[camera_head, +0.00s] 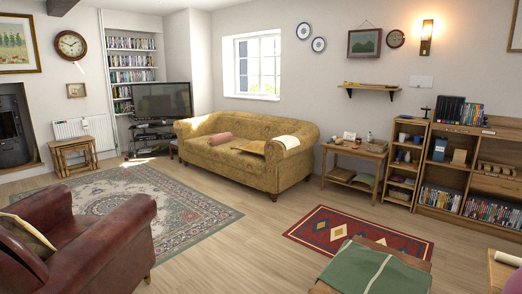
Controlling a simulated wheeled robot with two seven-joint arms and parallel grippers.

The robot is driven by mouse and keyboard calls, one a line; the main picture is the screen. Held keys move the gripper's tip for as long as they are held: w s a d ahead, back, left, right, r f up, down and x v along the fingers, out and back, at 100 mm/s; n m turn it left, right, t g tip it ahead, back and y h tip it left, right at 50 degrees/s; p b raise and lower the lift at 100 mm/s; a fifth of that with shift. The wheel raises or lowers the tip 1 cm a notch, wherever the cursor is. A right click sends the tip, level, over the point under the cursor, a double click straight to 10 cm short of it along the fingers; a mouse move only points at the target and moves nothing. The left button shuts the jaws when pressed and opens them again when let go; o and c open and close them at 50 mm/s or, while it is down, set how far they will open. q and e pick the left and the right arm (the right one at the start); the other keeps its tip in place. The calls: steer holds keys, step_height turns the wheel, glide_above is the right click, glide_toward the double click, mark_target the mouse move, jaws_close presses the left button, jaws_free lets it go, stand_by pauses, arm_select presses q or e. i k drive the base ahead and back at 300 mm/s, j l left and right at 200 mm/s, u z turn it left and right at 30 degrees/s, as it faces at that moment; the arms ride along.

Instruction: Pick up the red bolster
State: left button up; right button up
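The red bolster (221,139) is a small dull-red cylinder. It lies on the seat of the yellow patterned sofa (265,176), toward the sofa's left half, across the room by the far wall. Neither of my grippers shows in the head view, so I cannot see whether they are open or shut.
A large patterned rug (150,205) and a small red rug (328,222) lie on the wooden floor. A brown leather armchair (110,245) stands at front left. A stool with a green cloth (372,270) stands at front right. Bare floor (255,235) runs between them.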

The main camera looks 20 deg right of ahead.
mark_target(220, 138)
steer(key=z, duration=0.25)
steer(key=i, duration=3.15)
steer(key=i+l+z, duration=0.1)
steer(key=i, duration=1.5)
steer(key=i+j, duration=0.1)
steer(key=i, duration=1.45)
